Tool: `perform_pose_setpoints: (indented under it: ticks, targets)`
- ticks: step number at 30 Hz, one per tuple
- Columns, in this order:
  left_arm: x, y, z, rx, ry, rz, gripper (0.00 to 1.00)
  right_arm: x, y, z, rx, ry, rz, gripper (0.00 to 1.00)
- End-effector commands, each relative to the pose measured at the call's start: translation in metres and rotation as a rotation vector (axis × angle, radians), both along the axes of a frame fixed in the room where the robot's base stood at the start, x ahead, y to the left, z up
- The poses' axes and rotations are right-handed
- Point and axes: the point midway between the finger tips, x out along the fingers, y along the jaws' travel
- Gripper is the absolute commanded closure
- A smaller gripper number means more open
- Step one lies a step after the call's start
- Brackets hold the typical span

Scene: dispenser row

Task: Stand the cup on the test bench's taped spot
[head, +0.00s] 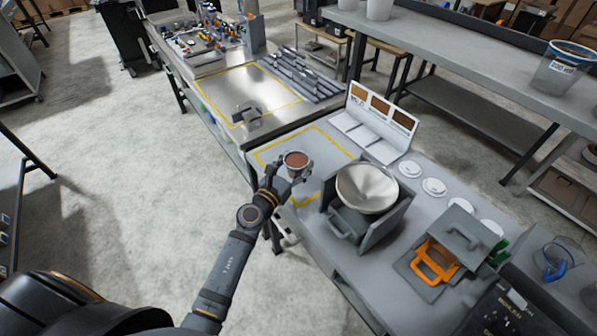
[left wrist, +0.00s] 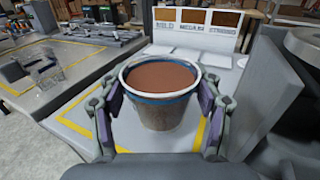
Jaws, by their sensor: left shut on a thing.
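A cup (head: 297,160) with a blue band near its rim is full of brown material; it also fills the middle of the left wrist view (left wrist: 158,112). My left gripper (head: 284,171) is shut on the cup, with one finger on each side, and the cup looks upright. It is at the near bench, over the yellow taped outline (head: 335,141), whose lines also show beside the cup in the left wrist view (left wrist: 76,127). I cannot tell whether the cup's base touches the bench. My right gripper is not in view.
A metal bowl (head: 367,187) in a grey stand is right of the cup. A white rack with brown sample panels (head: 380,108) stands behind. A farther table has another yellow taped outline (head: 232,67) and a small clear object (head: 247,115).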

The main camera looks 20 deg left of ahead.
Motion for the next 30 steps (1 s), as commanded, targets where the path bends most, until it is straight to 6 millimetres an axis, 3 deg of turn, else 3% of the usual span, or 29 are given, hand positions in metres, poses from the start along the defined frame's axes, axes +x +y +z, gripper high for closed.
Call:
perform_pose_setpoints:
  ticks: [1, 7, 13, 19, 30]
  targets:
    - [0.009, 0.002, -0.024, -0.001, 0.001, -0.001, 0.73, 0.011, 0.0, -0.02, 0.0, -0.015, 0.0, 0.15]
    - [0.031, 0.008, -0.047, -0.001, 0.001, -0.001, 0.73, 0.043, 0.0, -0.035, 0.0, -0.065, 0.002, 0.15]
    - [0.036, 0.009, -0.051, -0.001, 0.001, -0.001, 0.73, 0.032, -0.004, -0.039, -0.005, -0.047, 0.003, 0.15]
    - [0.042, 0.01, -0.087, -0.001, 0.002, -0.001, 0.73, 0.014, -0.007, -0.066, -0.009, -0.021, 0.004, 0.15]
    - [0.041, 0.01, -0.089, -0.001, 0.001, -0.001, 0.73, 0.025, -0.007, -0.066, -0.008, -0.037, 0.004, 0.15]
